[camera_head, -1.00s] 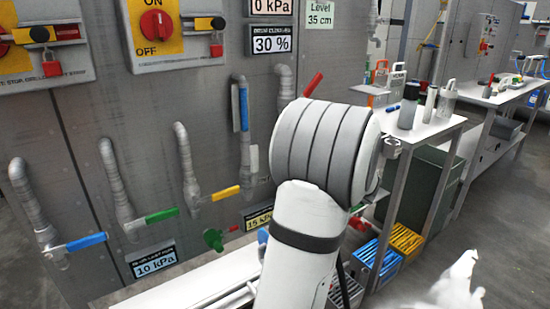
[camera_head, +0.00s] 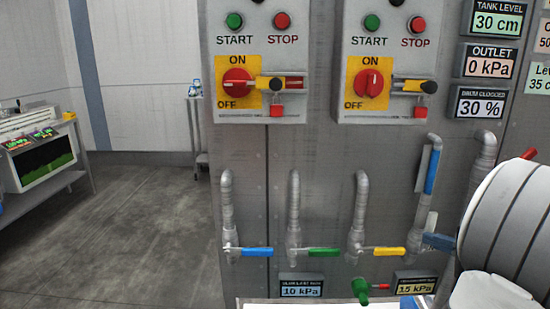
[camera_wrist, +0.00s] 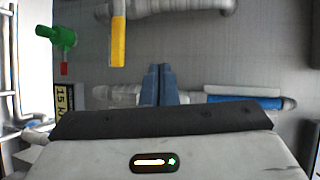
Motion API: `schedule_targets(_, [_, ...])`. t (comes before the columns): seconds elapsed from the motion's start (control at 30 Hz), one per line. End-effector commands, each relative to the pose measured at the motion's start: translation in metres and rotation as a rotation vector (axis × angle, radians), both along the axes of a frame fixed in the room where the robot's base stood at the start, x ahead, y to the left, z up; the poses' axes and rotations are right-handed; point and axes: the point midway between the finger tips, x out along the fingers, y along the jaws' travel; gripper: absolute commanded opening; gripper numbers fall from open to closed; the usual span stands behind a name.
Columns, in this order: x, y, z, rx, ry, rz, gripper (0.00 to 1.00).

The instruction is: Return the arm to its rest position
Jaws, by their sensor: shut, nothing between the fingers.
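My gripper (camera_wrist: 160,85) shows in the wrist view as two blue fingers side by side, shut and empty. They are in front of the grey panel, between a yellow valve handle (camera_wrist: 118,42) and a blue handle (camera_wrist: 245,102). In the head view my gripper (camera_head: 438,242) shows as a small dark blue shape at the right, just right of the yellow valve handle (camera_head: 388,251). My white and grey arm fills the lower right corner of that view and hides part of the panel. Whether the fingers touch the pipe behind them cannot be told.
Blue (camera_head: 258,252) and green (camera_head: 323,252) valve handles stick out from the panel's pipes. A green valve (camera_head: 361,290) sits low, near the 15 kPa display (camera_head: 415,284). Two switch boxes (camera_head: 262,100) are above. Open floor (camera_head: 130,215) lies at the left.

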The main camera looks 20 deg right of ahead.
Motion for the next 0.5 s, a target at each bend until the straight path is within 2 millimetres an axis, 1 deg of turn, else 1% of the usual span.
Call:
schedule_targets(0.03, [0.019, 0.036, 0.017, -0.010, 0.065, 0.092, 0.00])
schedule_targets(0.07, [0.027, 0.055, 0.019, -0.015, 0.105, 0.141, 0.00])
schedule_targets(0.1, [0.035, 0.079, 0.021, -0.026, 0.159, 0.200, 0.00])
schedule_targets(0.17, [0.043, 0.114, 0.024, -0.049, 0.237, 0.286, 0.00])
schedule_targets(0.2, [0.046, 0.137, 0.026, -0.070, 0.289, 0.342, 0.00])
schedule_targets(0.27, [0.048, 0.169, 0.030, -0.108, 0.363, 0.422, 0.00])
schedule_targets(0.3, [0.047, 0.189, 0.032, -0.139, 0.411, 0.472, 0.00])
schedule_targets(0.37, [0.043, 0.217, 0.036, -0.194, 0.479, 0.544, 0.00])
schedule_targets(0.4, [0.039, 0.234, 0.038, -0.233, 0.522, 0.589, 0.00])
schedule_targets(0.5, [0.027, 0.271, 0.046, -0.349, 0.616, 0.692, 0.00])
